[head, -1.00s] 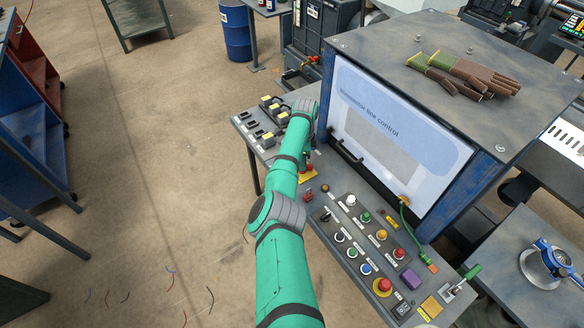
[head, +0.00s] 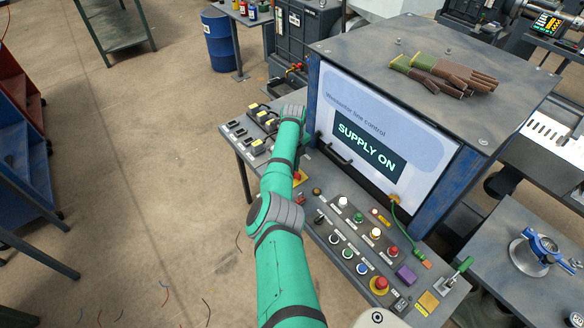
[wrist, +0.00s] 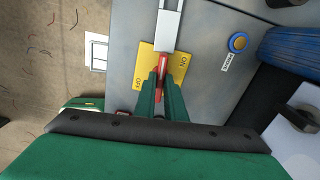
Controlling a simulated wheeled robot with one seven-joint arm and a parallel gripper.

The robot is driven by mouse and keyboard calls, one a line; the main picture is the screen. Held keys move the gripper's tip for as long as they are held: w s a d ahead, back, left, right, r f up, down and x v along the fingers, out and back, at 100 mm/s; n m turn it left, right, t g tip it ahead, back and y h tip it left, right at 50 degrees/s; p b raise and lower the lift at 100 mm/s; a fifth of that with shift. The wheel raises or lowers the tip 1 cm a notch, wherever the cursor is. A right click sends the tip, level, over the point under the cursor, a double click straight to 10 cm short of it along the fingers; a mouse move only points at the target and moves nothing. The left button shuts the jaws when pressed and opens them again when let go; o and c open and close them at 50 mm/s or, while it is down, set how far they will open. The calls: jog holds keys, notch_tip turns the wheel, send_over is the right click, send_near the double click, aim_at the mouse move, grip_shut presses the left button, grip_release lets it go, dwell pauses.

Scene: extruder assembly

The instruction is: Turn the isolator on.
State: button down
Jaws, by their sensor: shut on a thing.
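The isolator has a yellow plate (wrist: 146,62) with ON and OFF printed on it and a red handle (wrist: 163,66), seen in the wrist view. My gripper (wrist: 161,82) has its two green fingers on either side of the red handle, shut on it. The handle lies nearly upright in the picture, between the ON label at right and the OFF label at lower left. The cabinet screen (head: 364,145) reads "SUPPLY ON".
The console carries several buttons and lamps (head: 376,234) to the right of my arm and several switches (head: 257,146) beyond it. The blue cabinet (head: 440,58) with gloves (head: 445,76) on top stands behind. Open floor lies left.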

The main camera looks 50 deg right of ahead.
jog(key=shift+w+r+m, duration=0.1)
jog(key=shift+w+m, duration=0.2)
jog(key=shift+m, duration=0.2)
jog(key=c, duration=1.8)
grip_release()
jog(key=shift+s, duration=0.2)
jog(key=shift+r, duration=5.35)
jog(key=shift+s, duration=0.1)
